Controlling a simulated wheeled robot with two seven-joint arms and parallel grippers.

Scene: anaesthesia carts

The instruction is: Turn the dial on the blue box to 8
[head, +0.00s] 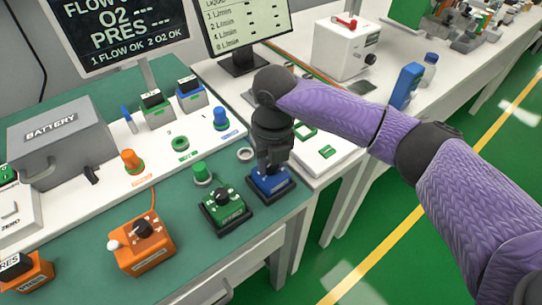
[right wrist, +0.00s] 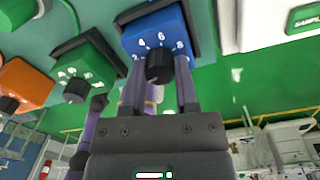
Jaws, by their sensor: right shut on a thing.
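The blue box (head: 270,187) sits at the right front corner of the green bench mat. It also shows in the right wrist view (right wrist: 170,22), with white numbers, among them 4, 6 and 8, around a black dial (right wrist: 159,66). My right gripper (head: 269,168) points down over the box and is shut on the dial, one finger on each side. In the head view the gripper hides the dial. I cannot tell which number the dial points to. My left gripper is not in view.
A green box with a black dial (head: 223,196) stands close left of the blue box. An orange box with a dial (head: 150,230) stands farther left. Behind are a green button (head: 201,171) and a white panel (head: 322,158). The bench edge is just right of the blue box.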

